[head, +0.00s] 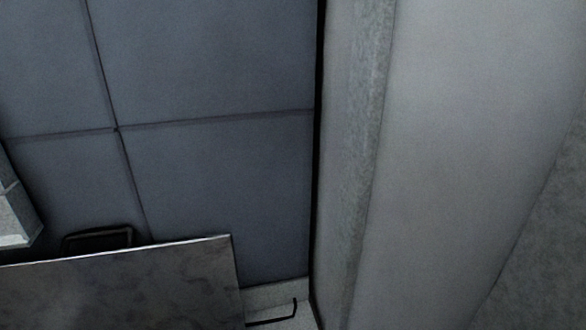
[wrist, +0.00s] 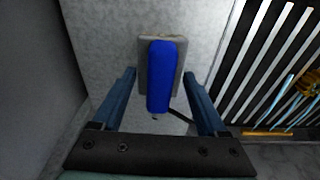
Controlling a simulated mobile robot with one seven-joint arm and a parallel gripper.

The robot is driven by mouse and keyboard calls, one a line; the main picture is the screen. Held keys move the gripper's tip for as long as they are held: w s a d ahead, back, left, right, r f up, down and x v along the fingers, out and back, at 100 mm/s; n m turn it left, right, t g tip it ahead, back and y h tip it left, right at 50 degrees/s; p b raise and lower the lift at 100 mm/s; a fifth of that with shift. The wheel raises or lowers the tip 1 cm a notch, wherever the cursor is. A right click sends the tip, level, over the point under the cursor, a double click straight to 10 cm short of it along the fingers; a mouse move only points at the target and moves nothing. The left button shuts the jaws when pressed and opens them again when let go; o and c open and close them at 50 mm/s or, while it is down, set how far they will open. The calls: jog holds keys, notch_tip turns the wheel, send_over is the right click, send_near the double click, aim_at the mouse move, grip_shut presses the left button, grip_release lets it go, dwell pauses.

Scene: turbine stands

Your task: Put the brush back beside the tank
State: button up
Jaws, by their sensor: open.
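My gripper (wrist: 159,75) shows in the wrist view with its two fingers spread and nothing clasped. A blue rounded bar (wrist: 161,80) lies in line with the gap between the fingers, in front of a grey block (wrist: 143,45) on a pale surface. I see clear space on both sides of the bar, and I cannot tell how far beyond the fingertips it is. I cannot tell whether this bar is part of the brush. I cannot make out the tank in either view. My gripper does not show in the head view.
In the wrist view, a dark grating with white bars (wrist: 240,60) stands at right, with an orange piece (wrist: 268,133) at its foot. In the head view, a pale wall (head: 450,130) fills the right, and a grey slab (head: 130,290) lies low at left.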

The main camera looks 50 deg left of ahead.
jog(key=shift+r, duration=0.1)
jog(key=r+p, duration=0.4)
jog(key=p, duration=0.1)
jog(key=r+p, duration=0.2)
jog(key=r, duration=0.1)
jog(key=shift+s+d+p, duration=0.15)
jog(key=shift+d+p, duration=0.2)
jog(key=shift+d, duration=0.05)
jog(key=shift+f, duration=0.1)
dwell(0.6)
